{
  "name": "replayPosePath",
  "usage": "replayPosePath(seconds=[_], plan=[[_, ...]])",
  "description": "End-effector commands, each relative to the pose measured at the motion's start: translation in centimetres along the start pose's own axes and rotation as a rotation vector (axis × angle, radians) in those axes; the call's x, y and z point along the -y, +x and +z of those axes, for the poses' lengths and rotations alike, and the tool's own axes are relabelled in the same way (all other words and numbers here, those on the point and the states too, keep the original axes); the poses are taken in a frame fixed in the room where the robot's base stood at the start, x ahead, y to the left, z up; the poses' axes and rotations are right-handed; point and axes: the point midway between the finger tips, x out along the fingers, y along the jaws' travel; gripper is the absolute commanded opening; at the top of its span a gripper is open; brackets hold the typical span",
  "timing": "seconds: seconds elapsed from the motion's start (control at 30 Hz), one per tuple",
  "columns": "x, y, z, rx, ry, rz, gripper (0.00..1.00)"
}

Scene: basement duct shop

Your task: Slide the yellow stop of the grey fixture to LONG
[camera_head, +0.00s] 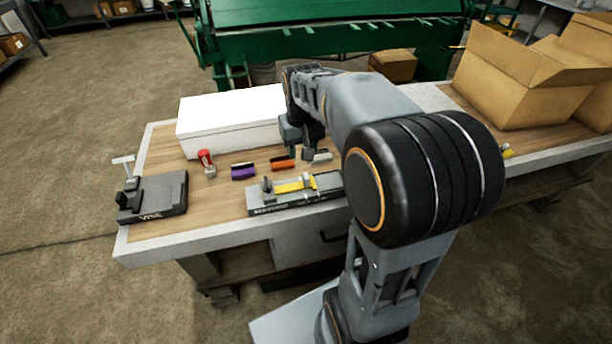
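The grey fixture (283,205) lies near the front edge of the workbench. Its front face has dark lettering too small to read surely, and my arm hides its right end. A yellow part (294,186) runs along its top, with a small raised yellow piece near its right end. I cannot tell which part is the stop or which mark it is at. My gripper (313,156) points down behind the fixture, and looks apart from the yellow part. Its fingertips are small and dark, so its opening is unclear.
On the bench are a grey vise (160,196), a red can-like object (205,158), a purple block (243,171), an orange block (283,165) and a white box (230,120). Cardboard boxes (510,85) stand at the right. Bare wood lies between vise and fixture.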

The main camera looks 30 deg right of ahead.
Motion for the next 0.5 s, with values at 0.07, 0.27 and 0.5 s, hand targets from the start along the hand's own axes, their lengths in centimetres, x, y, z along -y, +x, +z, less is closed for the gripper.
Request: replayPosePath(seconds=[0.07,0.27,0.5], plan=[[-1.0,0.9,-1.7,0.034,0.021,0.001,0.43],[-2.3,2.3,-3.5,0.076,0.047,0.000,0.43],[-2.5,5.9,-3.4,0.084,0.051,0.000,0.43]])
